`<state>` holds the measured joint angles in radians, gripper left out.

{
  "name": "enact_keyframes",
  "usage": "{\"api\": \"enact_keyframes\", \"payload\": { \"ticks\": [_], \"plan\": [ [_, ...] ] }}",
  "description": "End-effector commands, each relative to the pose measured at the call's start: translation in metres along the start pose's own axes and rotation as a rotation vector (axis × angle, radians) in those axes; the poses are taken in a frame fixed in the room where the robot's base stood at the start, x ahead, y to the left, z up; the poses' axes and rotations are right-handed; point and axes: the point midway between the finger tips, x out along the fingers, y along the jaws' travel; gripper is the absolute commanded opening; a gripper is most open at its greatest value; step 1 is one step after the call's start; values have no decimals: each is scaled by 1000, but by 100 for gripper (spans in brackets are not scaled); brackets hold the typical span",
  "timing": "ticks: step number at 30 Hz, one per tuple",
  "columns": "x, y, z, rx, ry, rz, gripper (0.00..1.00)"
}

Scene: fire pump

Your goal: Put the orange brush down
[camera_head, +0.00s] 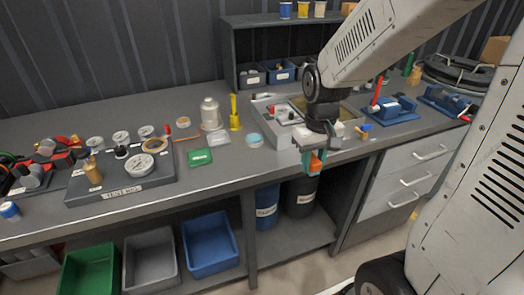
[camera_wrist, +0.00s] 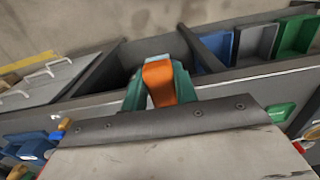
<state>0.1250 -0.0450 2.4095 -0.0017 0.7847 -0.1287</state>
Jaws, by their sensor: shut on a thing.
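The orange brush (camera_wrist: 160,82) is held between the green-tipped fingers of my gripper (camera_wrist: 158,88) in the wrist view. In the head view the orange part (camera_head: 316,161) shows between the fingers of my gripper (camera_head: 310,163). The gripper is shut on it and hangs at the front edge of the workbench (camera_head: 225,180), over the open shelf space below. Only the orange part of the brush shows; its bristles cannot be made out.
Near the gripper are a grey tray box (camera_head: 283,130), a blue-lidded round tin (camera_head: 254,140) and a green box (camera_head: 200,157). A test rig (camera_head: 122,190) with gauges stands left. Blue vises (camera_head: 392,110) stand right. Small bare patches of benchtop lie between things.

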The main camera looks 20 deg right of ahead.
Motion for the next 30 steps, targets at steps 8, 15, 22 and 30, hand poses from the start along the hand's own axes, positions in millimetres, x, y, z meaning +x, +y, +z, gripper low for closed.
{"api": "enact_keyframes", "payload": {
  "ticks": [8, 15, 22, 30],
  "plan": [
    [8, -35, -62, -1, -2, 0, 4],
    [12, -62, -112, 3, -2, 0, 4],
    [15, -72, -130, 5, -1, 0, 4],
    [46, -72, -130, 5, -3, 0, 4]
  ]
}}
